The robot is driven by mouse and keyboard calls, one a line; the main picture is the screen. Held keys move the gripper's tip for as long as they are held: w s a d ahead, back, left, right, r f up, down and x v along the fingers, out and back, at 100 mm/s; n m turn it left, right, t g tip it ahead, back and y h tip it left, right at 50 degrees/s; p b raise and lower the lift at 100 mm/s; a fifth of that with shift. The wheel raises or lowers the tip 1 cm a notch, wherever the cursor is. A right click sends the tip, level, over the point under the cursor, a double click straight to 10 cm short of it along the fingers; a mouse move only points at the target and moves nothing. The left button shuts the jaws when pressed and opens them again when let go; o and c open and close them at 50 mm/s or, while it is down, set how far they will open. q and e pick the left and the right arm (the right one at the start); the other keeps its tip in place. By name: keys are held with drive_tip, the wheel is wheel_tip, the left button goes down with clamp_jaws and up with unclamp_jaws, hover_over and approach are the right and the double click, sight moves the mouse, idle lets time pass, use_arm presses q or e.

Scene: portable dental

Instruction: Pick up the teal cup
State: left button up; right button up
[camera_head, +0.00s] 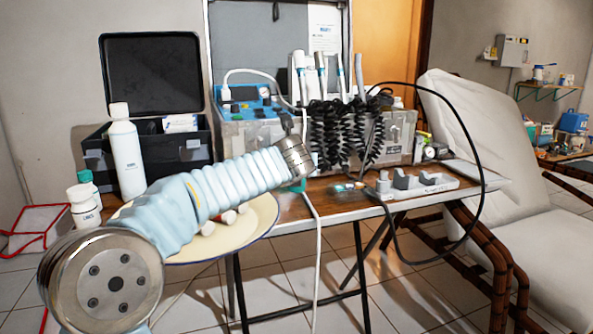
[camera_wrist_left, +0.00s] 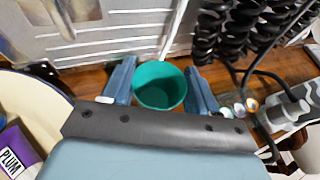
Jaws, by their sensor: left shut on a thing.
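The teal cup (camera_wrist_left: 159,88) is between the two blue-grey fingers of my left gripper (camera_wrist_left: 159,72) in the left wrist view. The fingers close on it from both sides, and its open rim faces the camera. In the head view only a small part of the teal cup (camera_head: 297,186) shows below the metal wrist end of my left arm, over the wooden table. My arm hides most of the gripper there. I cannot tell whether the cup touches the table. My right gripper is in neither view.
A cream plate (camera_head: 266,213) holding small items is left of the cup. Behind stands a grey dental unit (camera_head: 250,135) with black coiled hoses (camera_head: 345,135). A grey holder (camera_head: 415,185) and a looping black cable are to the right. White bottles (camera_head: 127,150) stand at left.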

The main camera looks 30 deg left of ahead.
use_arm(q)
drive_tip(key=s+a+r+p, duration=0.1)
drive_tip(key=s+r+p, duration=0.2)
drive_tip(key=s+r, duration=0.8)
drive_tip(key=shift+s+p, duration=0.3)
drive_tip(key=shift+s, duration=1.1)
drive_tip(key=shift+s+r, duration=0.1)
idle(0.4)
